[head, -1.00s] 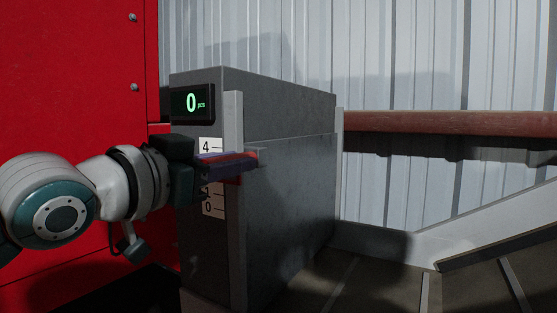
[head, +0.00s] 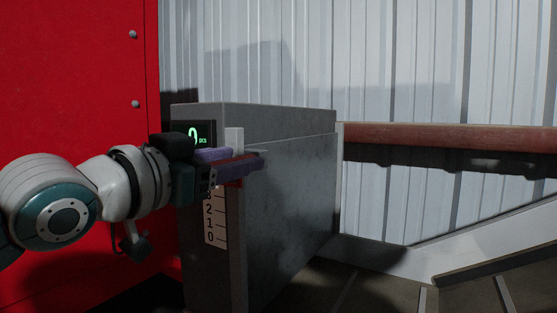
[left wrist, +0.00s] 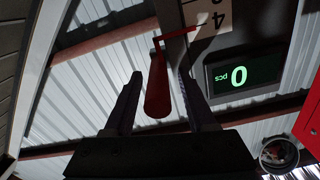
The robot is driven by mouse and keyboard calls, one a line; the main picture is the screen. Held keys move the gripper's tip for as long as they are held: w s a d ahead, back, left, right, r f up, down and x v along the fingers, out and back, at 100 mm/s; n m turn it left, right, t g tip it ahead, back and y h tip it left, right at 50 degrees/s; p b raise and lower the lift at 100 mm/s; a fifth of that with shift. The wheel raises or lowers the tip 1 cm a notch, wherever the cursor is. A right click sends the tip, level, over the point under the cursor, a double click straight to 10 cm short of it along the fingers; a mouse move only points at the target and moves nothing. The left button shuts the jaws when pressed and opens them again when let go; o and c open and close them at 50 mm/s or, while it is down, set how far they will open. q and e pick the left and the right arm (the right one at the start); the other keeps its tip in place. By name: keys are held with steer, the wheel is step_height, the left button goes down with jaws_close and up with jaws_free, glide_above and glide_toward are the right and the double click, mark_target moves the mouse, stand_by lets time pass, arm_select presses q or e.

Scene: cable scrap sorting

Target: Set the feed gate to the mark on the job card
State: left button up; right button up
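The feed gate is on a grey box (head: 290,190), with a white number scale (head: 216,222) on its front. In the left wrist view the scale (left wrist: 222,8) is upside down. A thin red pointer (left wrist: 178,34) reaches onto it close to the 4. The red gate handle (left wrist: 158,90) stands between the fingers of my left gripper (left wrist: 160,88), with a gap visible on both sides. In the head view my left gripper (head: 238,166) covers the upper scale, and 2, 1 and 0 show below. My right gripper and the job card are not in view.
A counter display (head: 197,135) above the scale reads 0 pcs; it also shows in the left wrist view (left wrist: 245,73). A red panel (head: 70,80) stands at left. A rusty rail (head: 450,137) runs along the corrugated wall at right.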

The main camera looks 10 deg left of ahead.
arm_select(q)
steer(key=shift+f, duration=0.15)
steer(key=shift+s+a, duration=0.1)
steer(key=shift+s, duration=0.15)
steer(key=b+v, duration=0.1)
steer(key=v, duration=0.8)
steer(key=shift+s, duration=0.2)
